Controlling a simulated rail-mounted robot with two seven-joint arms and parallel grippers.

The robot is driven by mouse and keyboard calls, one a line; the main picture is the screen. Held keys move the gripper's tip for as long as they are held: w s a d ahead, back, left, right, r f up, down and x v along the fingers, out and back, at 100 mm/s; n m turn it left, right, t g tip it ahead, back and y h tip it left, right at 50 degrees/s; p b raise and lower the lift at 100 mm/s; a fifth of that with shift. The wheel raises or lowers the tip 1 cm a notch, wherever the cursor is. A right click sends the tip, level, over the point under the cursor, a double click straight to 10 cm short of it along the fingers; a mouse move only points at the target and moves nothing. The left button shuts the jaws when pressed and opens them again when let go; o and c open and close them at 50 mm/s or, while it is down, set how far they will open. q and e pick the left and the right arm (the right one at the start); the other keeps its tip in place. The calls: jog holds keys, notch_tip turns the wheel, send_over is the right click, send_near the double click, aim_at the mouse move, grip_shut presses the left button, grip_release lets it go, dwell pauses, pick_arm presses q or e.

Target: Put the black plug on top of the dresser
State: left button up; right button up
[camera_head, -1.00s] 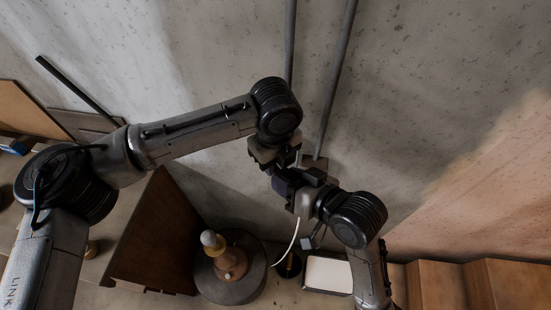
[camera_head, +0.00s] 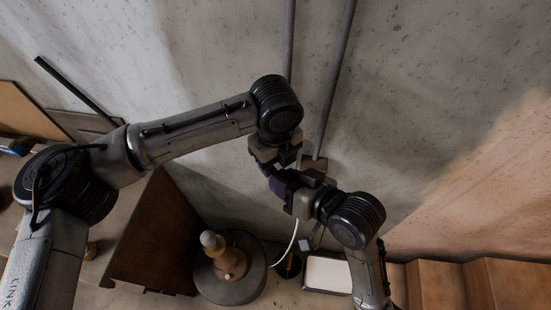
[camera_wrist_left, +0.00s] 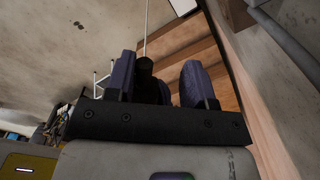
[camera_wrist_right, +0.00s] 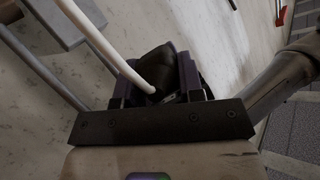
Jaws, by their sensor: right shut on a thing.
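The black plug (camera_wrist_right: 152,70), with a white cord, is between the fingers of my right gripper (camera_wrist_right: 155,85), which is shut on it. The plug also shows in the left wrist view (camera_wrist_left: 145,67), between the spread fingers of my left gripper (camera_wrist_left: 160,80), nearer the left finger. My left gripper is open; I cannot tell whether it touches the plug. In the head view my left gripper (camera_head: 282,163) and right gripper (camera_head: 284,182) meet close together and hide the plug. A dark brown wooden cabinet (camera_head: 155,235), possibly the dresser, stands lower left.
A round dark stand (camera_head: 232,285) with a pale, rounded object (camera_head: 228,260) is below the grippers. A white-topped box (camera_head: 328,274) lies to its right. Wooden steps or drawers (camera_head: 440,285) fill the lower right. Two grey pipes (camera_head: 337,85) run along the wall.

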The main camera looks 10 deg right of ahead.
pick_arm(q)
notch_tip(320, 180, up, 11)
jog(key=shift+r, duration=0.2)
pick_arm(e)
jog(key=shift+f, duration=0.1)
jog(key=shift+c, duration=0.3)
pick_arm(q)
jog(key=shift+r, duration=0.1)
jog(key=w+a+f+m+g+h, duration=0.1)
jog(key=a+f+m+h, duration=0.3)
jog(key=m, duration=0.8)
jog(key=w+a+f+m+h, duration=0.25)
jog(key=a+m, duration=0.45)
jog(key=m, duration=0.4)
jog(key=w+a+f+m+g+h, duration=0.1)
jog(key=a+f+m+h, duration=0.35)
jog(key=m, duration=0.75)
jog(key=x, duration=1)
jog(key=shift+s+d+f, duration=0.2)
jog(key=shift+s+d, duration=0.05)
jog(key=shift+s, duration=0.1)
pick_arm(e)
jog(key=w+a+f+n+g+y, duration=0.3)
jog(key=w+a+f+n+g, duration=0.1)
jog(key=f, duration=0.1)
jog(key=shift+w+f+n, duration=0.2)
jog(key=shift+n, duration=0.1)
